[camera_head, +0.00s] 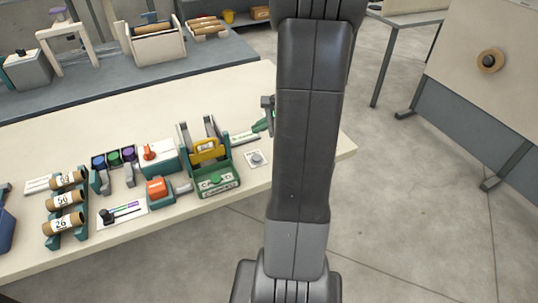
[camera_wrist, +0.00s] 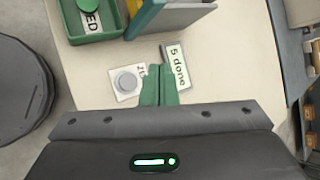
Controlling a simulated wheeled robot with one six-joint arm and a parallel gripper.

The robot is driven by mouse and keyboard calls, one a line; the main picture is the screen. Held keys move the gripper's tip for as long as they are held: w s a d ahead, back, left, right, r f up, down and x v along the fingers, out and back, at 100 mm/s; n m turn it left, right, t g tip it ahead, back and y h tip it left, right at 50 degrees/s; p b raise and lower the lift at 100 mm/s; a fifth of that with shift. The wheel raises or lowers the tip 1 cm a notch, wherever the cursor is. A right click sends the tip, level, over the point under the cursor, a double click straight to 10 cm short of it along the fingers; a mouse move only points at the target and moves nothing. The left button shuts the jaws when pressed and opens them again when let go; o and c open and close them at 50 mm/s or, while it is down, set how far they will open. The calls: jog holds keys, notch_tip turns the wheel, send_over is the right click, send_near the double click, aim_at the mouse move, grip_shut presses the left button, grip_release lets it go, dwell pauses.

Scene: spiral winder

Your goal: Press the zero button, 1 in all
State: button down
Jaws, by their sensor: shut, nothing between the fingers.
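The zero button (camera_wrist: 126,81) is a round grey button on a small white plate, its label partly hidden by my gripper in the wrist view. It also shows in the head view (camera_head: 256,158), near the table's right end. My gripper (camera_wrist: 160,70) has green fingers, shut and empty, with tips just right of the button in the wrist view. In the head view, a bit of its green fingers (camera_head: 262,124) shows left of my arm, beyond the button plate. I see no contact between fingers and button.
A "5 done" sign (camera_wrist: 175,64) lies close right of my fingers. Several labelled rolls (camera_head: 66,200) and coloured parts lie farther left.

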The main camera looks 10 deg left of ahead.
aim_at(260, 158)
dwell(0.4)
notch_tip(260, 158, down, 9)
jog(key=b, duration=0.7)
jog(key=shift+r, duration=0.1)
dwell(1.7)
jog(key=shift+f+b, duration=0.35)
jog(key=shift+f, duration=0.05)
jog(key=shift+f+b, duration=0.4)
jog(key=shift+f, duration=0.05)
dwell(0.5)
jog(key=shift+r, duration=0.15)
jog(key=shift+a+r+p, duration=0.1)
jog(key=shift+r+p, duration=0.55)
jog(key=shift+r, duration=0.1)
